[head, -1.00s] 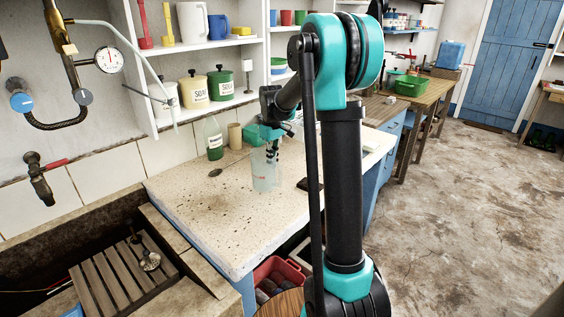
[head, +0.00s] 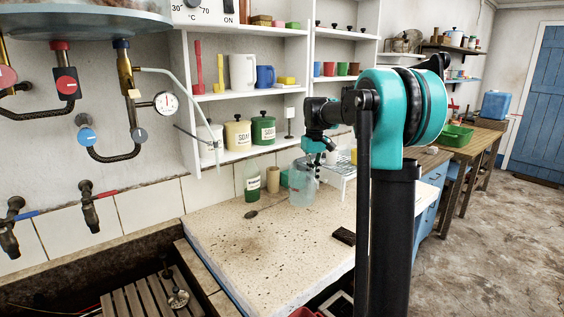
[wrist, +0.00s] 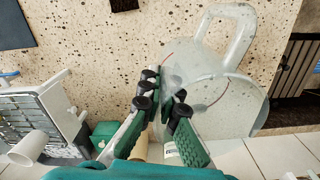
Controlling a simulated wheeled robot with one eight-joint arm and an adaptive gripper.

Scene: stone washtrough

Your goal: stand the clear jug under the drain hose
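The clear jug (head: 301,188) is held by my gripper (head: 319,147) over the back of the speckled counter (head: 255,240). In the wrist view, the fingers of my gripper (wrist: 160,103) are closed on the wall of the jug (wrist: 222,88), whose handle points up in the picture. Its base looks clear of the counter. The thin pale drain hose (head: 172,71) leaves the brass fitting below the heater and hangs down in front of the shelf.
A green bottle (head: 251,182) and a tan cup (head: 273,179) stand left of the jug. A white rack (head: 340,180) stands to its right. A dark block (head: 343,236) and a small dark item (head: 251,214) lie on the counter. The sink with a slatted board (head: 140,300) is front left.

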